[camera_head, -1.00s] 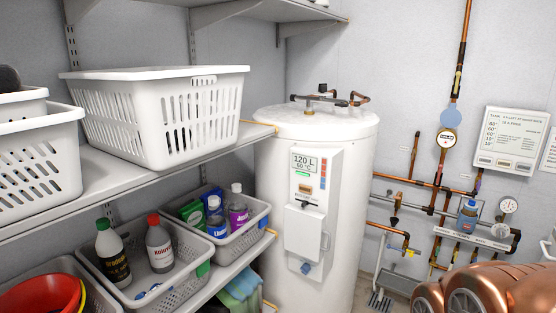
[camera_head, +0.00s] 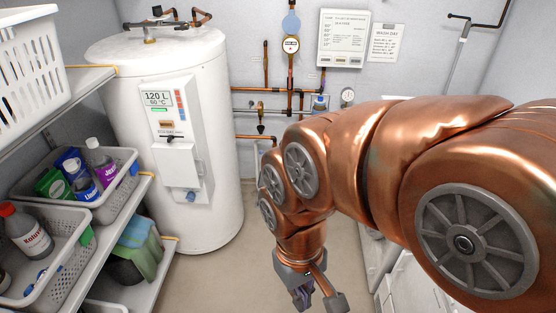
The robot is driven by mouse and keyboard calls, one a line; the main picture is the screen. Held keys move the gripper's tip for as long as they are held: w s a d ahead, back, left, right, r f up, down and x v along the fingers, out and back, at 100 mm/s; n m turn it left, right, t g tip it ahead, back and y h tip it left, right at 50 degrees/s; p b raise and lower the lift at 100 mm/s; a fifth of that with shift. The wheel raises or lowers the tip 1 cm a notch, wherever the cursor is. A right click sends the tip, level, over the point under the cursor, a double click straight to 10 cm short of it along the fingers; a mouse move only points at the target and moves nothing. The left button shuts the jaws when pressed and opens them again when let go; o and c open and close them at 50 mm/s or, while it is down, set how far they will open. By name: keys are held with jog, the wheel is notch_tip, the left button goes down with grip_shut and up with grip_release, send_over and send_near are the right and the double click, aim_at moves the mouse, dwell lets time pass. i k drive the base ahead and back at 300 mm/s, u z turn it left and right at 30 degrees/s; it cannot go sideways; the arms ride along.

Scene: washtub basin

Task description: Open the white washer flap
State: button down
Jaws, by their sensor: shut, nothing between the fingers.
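My gripper (camera_head: 318,297) hangs at the bottom centre of the head view, at the end of my copper-coloured arm. It points down over the floor, is shut and holds nothing. White surfaces (camera_head: 408,283) show at the lower right, partly hidden behind my arm. I cannot tell whether they are the washer, and I cannot make out its flap. My gripper is to the left of these surfaces and not seen touching them.
A tall white water heater (camera_head: 213,120) with a small front cover stands at the left. Shelves with a detergent basket (camera_head: 130,176) are left of it. Pipes and a notice board (camera_head: 343,38) are on the back wall. Beige floor (camera_head: 215,275) is clear between heater and gripper.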

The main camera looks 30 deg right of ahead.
aim_at(372, 256)
jog(key=z, duration=1.4)
jog(key=k, duration=0.6)
jog(key=u, duration=1.15)
jog(key=i, duration=1)
jog(key=z, duration=0.35)
